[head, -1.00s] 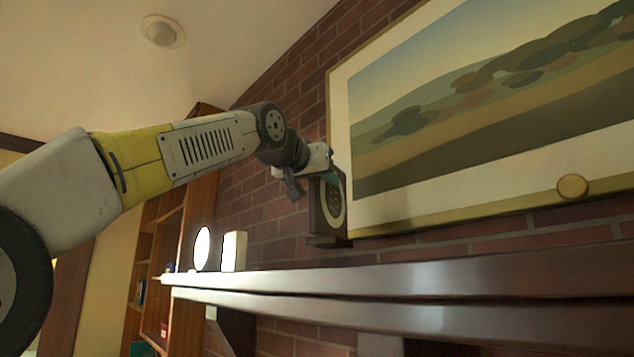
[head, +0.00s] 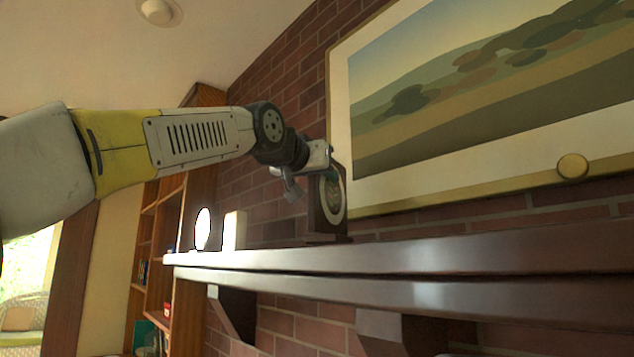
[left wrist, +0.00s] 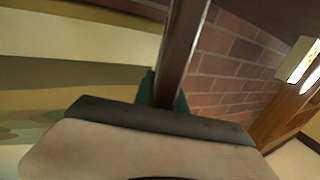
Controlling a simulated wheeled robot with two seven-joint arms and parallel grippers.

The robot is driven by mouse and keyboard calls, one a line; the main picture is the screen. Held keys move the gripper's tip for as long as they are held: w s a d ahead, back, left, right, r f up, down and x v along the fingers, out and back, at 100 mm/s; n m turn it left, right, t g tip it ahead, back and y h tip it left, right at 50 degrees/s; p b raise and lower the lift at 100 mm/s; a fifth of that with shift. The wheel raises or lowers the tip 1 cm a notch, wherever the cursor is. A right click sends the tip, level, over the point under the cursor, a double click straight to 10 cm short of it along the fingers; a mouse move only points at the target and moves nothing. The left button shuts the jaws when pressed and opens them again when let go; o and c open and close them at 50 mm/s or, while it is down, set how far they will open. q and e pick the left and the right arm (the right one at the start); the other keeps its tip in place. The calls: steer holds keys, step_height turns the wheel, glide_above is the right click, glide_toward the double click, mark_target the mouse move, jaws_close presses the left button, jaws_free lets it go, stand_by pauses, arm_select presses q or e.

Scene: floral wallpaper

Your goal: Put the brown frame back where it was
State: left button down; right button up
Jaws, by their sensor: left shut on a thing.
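The brown frame (head: 332,204) is a small dark-brown piece with a pale ring on its face. It is upright at the mantel shelf (head: 450,262), in front of the brick wall and the lower left corner of the big painting. Its base is at the shelf's edge line; I cannot tell whether it touches the shelf top. My left gripper (head: 325,168) is shut on its upper part. In the left wrist view the frame (left wrist: 185,45) shows as a dark edge between the greenish fingertips (left wrist: 163,92). My right gripper is not in view.
A white round object (head: 203,229) and a white block (head: 234,231) stand on the shelf left of the frame. The large painting (head: 480,185) hangs close behind. The shelf to the right looks clear. A wooden bookcase (head: 172,235) stands further left.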

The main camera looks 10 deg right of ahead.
arm_select(q)
steer(key=shift+f, duration=0.35)
steer(key=c, duration=1.3)
jaws_free()
steer(key=shift+f, duration=0.15)
steer(key=v, duration=0.7)
steer(key=shift+s+a, duration=0.25)
steer(key=shift+s, duration=0.1)
